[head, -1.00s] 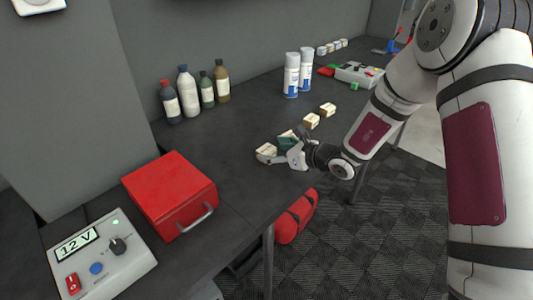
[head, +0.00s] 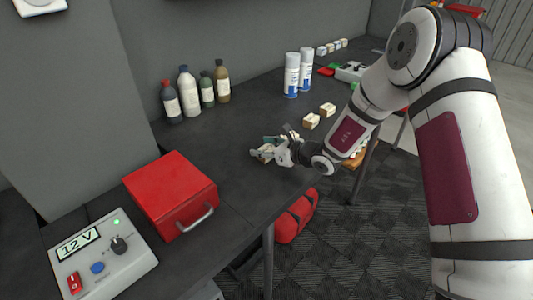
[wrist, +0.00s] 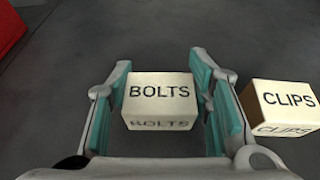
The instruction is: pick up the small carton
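A small cream carton marked BOLTS (wrist: 160,98) stands on the dark bench, between the two teal-padded fingers of my gripper (wrist: 161,80) in the wrist view. The fingers are spread on either side, their tips close to its sides; I cannot tell whether they touch it. A second carton marked CLIPS (wrist: 287,108) stands just outside the right finger. In the head view my gripper (head: 264,147) is low over the bench near its front edge and partly hides the BOLTS carton (head: 265,157). The CLIPS carton is mostly hidden there.
Two more cartons (head: 311,121) stand farther along the bench. A red metal box (head: 170,203) and a 12 V power supply (head: 101,252) are at the left. Several bottles (head: 189,93) and two spray cans (head: 291,75) stand behind. A red bag (head: 296,216) lies under the bench.

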